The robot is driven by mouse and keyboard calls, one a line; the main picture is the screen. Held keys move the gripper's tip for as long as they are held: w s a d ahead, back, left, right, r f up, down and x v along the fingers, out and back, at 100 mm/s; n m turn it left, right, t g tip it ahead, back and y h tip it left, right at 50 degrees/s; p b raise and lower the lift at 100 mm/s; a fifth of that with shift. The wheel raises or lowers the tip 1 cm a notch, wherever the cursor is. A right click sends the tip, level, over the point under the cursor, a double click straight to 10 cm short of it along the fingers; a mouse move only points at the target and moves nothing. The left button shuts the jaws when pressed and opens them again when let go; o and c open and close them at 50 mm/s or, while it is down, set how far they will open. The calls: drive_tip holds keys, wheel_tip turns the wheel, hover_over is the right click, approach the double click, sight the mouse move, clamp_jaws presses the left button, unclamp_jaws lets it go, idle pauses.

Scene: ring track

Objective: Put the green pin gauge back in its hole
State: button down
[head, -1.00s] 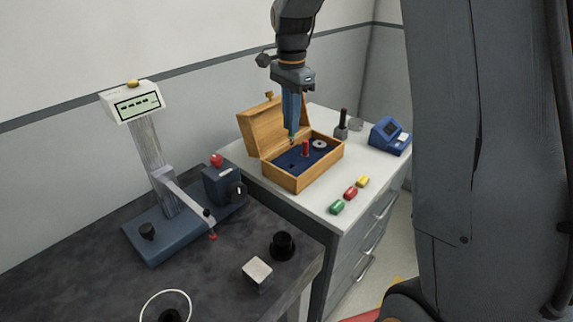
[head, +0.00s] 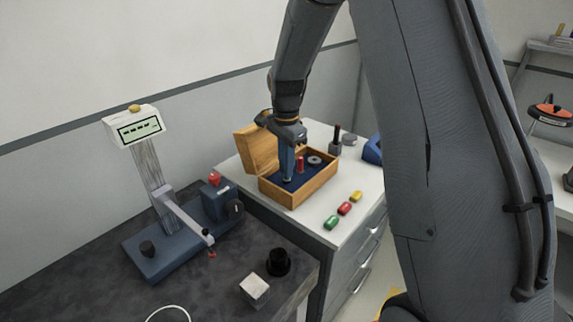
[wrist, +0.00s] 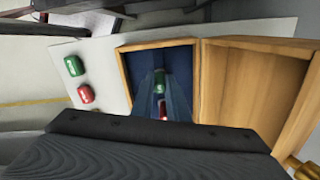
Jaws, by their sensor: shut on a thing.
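My gripper (head: 288,179) points down into the open wooden box (head: 297,199) on the white cabinet. In the wrist view its fingers are shut on the green pin gauge (wrist: 159,82), whose green top shows between them. The fingers hide the lower part of the pin, so I cannot tell whether it is in a hole. The red pin gauge (head: 300,164) stands upright in the dark blue insert beside the fingers; its red top also shows in the wrist view (wrist: 163,108). A grey ring (head: 314,160) lies in the insert to the right.
The box's lid (head: 256,149) stands open at the left. Green (head: 331,222), red (head: 345,208) and yellow (head: 356,196) blocks lie in front of the box. A dark post (head: 336,139) stands behind it. The dark bench at left holds a gauge stand (head: 152,165).

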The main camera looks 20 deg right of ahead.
drive_tip(key=shift+f, duration=0.3)
drive_tip(key=c, duration=1.7)
unclamp_jaws()
drive_tip(key=shift+c, duration=0.2)
drive_tip(key=shift+f+b, duration=0.2)
drive_tip(key=shift+b, duration=0.1)
drive_tip(key=r+b, duration=0.1)
drive_tip(key=r, duration=0.1)
drive_tip(key=r+b, duration=0.1)
drive_tip(key=r, duration=0.4)
drive_tip(key=shift+w+d+b, duration=0.1)
drive_tip(key=shift+w+b, duration=0.25)
drive_tip(key=shift+b, duration=0.05)
drive_tip(key=shift+s+r, duration=0.15)
drive_tip(key=shift+r, duration=0.15)
drive_tip(key=s+f+n, duration=0.3)
drive_tip(key=s+n, duration=0.4)
drive_tip(key=s, duration=0.5)
drive_tip(key=s+f+n+t, duration=0.1)
drive_tip(key=s+f+n, duration=0.2)
drive_tip(key=s+n, duration=0.4)
drive_tip(key=s, duration=0.5)
drive_tip(key=shift+s+f, duration=0.2)
